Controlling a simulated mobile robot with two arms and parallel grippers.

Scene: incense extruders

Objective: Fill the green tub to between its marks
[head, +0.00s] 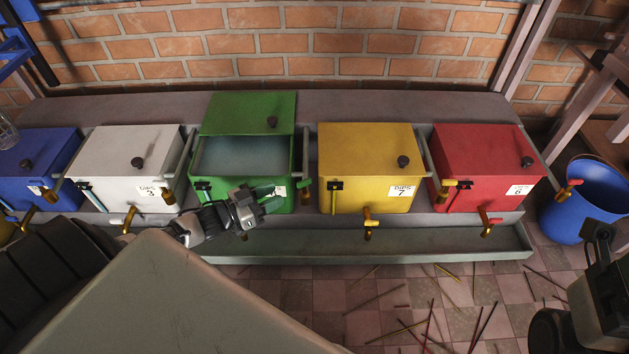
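The green tub (247,150) stands in the middle of the row with its green lid (247,112) raised at the back. Grey liquid (243,158) shows inside, below the rim. A black bracket (203,186) sits at the left of its front; any marks are too small to read. My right gripper (600,262) is partly in view at the right edge.
Closed white (125,152), yellow (366,150) and red (482,150) tubs and a blue tub (38,160) flank it. A grey trough (400,245) runs along the front. A blue bucket (575,215) stands right. Sticks litter the tiled floor.

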